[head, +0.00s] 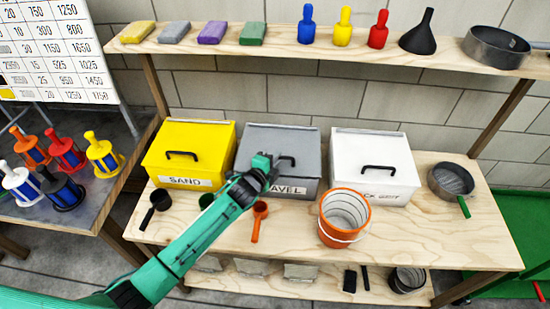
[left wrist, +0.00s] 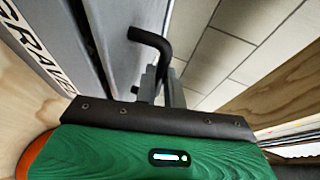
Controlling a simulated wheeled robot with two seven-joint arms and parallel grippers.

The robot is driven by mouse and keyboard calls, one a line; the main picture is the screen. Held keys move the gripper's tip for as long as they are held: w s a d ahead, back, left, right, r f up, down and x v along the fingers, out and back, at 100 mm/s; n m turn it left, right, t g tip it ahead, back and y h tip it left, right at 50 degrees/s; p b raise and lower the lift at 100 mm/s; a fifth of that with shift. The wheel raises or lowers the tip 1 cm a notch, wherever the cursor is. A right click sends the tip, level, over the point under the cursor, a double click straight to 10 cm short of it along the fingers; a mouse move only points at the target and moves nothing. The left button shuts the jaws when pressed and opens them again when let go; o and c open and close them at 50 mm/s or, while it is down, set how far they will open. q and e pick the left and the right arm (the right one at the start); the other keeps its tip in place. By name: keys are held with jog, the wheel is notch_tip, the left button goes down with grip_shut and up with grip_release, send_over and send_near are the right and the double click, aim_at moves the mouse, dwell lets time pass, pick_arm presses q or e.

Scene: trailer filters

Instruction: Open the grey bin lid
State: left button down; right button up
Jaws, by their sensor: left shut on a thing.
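The grey bin (head: 268,147) stands on the wooden bench between the yellow and white bins. Its lid lies closed, and its front label reads as part of "GRAVEL". A black bar handle (head: 288,160) is on the lid. My left gripper (head: 268,164) is at this handle and covers its left part. In the left wrist view, the black handle (left wrist: 152,40) runs down to the fingers (left wrist: 160,85), which are shut on it. The label (left wrist: 35,40) shows at the upper left there. My right gripper is in neither view.
The yellow sand bin (head: 190,145) and white bin (head: 372,150) stand close on both sides. An orange bucket (head: 344,215), several scoops and a sieve (head: 452,180) are on the bench. A shelf (head: 330,55) with bottles and a funnel (head: 418,33) runs above.

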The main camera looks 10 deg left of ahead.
pick_arm(q)
jog(key=shift+g, duration=0.3)
jog(key=r+p, duration=0.1)
jog(key=r, duration=0.1)
jog(key=w+r+p, duration=0.1)
jog(key=r+p, duration=0.1)
jog(key=shift+w+p, duration=0.15)
jog(key=shift+p, duration=0.15)
jog(key=w+r+p, duration=0.3)
jog(key=w+r, duration=0.1)
jog(key=r, duration=0.2)
jog(key=shift+w+r, duration=0.15)
jog(key=shift+w, duration=0.15)
jog(key=c, duration=1.5)
grip_release()
